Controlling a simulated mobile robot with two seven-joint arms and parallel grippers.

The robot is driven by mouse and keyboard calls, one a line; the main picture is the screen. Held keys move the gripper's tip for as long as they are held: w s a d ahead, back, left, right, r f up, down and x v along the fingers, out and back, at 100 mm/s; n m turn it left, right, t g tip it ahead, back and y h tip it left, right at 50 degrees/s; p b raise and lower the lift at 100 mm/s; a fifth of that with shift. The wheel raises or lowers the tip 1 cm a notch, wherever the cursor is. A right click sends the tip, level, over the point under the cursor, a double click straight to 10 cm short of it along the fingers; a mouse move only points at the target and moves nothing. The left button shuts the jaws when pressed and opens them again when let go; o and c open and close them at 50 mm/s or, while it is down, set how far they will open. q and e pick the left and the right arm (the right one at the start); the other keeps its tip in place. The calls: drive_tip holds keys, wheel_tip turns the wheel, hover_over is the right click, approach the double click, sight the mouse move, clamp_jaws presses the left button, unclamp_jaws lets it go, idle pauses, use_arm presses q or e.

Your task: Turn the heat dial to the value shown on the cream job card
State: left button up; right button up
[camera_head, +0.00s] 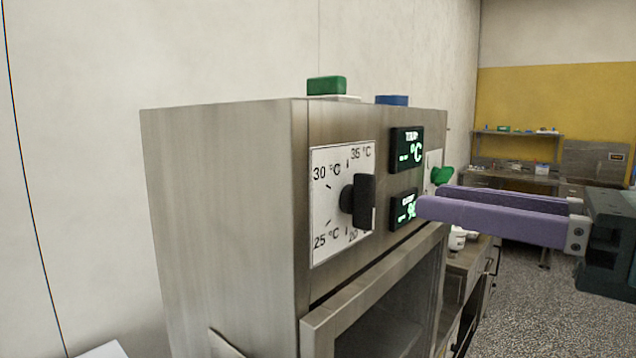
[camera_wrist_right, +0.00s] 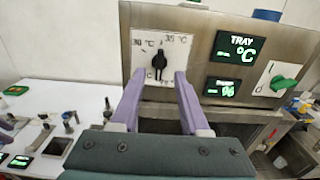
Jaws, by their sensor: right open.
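The heat dial is a black knob (camera_head: 362,201) on a white plate (camera_head: 322,221) marked 20, 25, 30 and 35 °C, on the front of a steel cabinet. Its grip bar looks roughly upright, but I cannot tell which value it points to. My right gripper (camera_head: 430,200) has purple fingers, open and empty, held in front of the panel to the right of the dial and apart from the knob. I cannot make out a cream job card.
A green-lit TRAY display (camera_head: 407,149) and a second display (camera_head: 404,209) sit right of the dial. A green knob (camera_head: 442,175) is further right, behind my fingers.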

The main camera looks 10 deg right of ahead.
sight(374, 189)
drive_tip(key=p+x, duration=0.3)
drive_tip(key=x, duration=0.3)
drive_tip(key=shift+w+r, duration=0.15)
drive_tip(key=shift+w, duration=0.05)
drive_tip(key=shift+w+a, duration=0.35)
drive_tip(key=shift+a, duration=0.05)
clamp_jaws()
